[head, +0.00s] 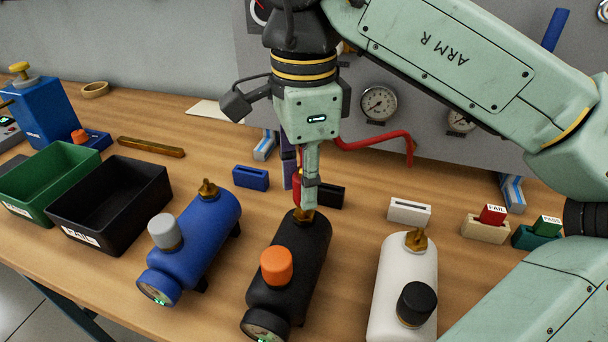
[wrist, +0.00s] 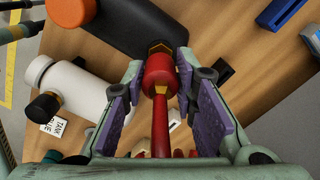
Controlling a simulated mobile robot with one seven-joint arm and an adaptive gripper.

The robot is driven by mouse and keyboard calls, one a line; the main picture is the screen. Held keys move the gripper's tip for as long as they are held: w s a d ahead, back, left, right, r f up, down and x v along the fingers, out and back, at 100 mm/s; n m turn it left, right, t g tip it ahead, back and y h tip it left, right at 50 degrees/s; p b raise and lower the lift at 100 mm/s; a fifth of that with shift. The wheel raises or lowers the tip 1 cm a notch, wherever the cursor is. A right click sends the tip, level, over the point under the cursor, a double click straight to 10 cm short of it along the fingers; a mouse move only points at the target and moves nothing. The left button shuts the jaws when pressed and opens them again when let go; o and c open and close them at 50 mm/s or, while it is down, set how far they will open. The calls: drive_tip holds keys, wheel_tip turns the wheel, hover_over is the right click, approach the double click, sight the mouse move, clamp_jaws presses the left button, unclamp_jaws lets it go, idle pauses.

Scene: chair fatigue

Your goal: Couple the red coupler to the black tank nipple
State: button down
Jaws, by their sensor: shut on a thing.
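The black tank (head: 292,262) lies on the bench between the blue and white tanks, with an orange knob on it. Its brass nipple (head: 303,214) points up at the far end. My gripper (head: 299,188) is directly above that nipple, pointing down. In the wrist view, my gripper (wrist: 160,88) is shut on the red coupler (wrist: 159,70), with a purple pad on each side. The brass nipple (wrist: 160,47) shows just beyond the coupler's end, in line with it. They look touching or nearly so; I cannot tell whether they are locked. The coupler is mostly hidden in the head view.
The blue tank (head: 197,240) is to the left and the white tank (head: 403,285) to the right, both close. A red hose (head: 385,138) runs behind my gripper to the back panel. Green (head: 50,176) and black bins (head: 110,200) stand at the left.

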drive_tip(key=shift+f+b, duration=0.6)
drive_tip(key=shift+f, duration=0.3)
drive_tip(key=c, duration=1.2)
unclamp_jaws()
drive_tip(key=shift+r, duration=3.75)
